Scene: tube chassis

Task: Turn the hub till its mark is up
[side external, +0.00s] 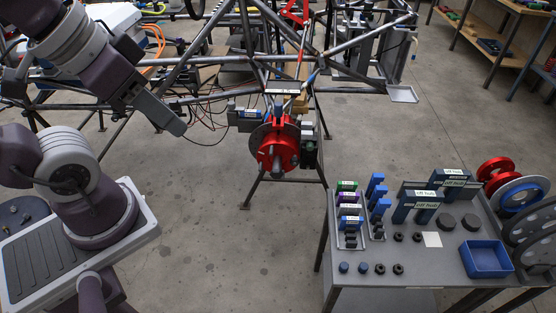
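The red hub (287,150) sits on the tube chassis at the centre of the picture, with a grey disc behind it and a grey stub at its middle. Its mark is too small to make out, so I cannot tell which way it points. My gripper (178,129) is up and to the left of the hub, well apart from it and touching nothing that I can see. Its fingers are too small and seen too much from the side to tell whether they are open.
The chassis tubes (352,54) cross above and behind the hub, with cables at their left. The floor between my arm and the cart is clear.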

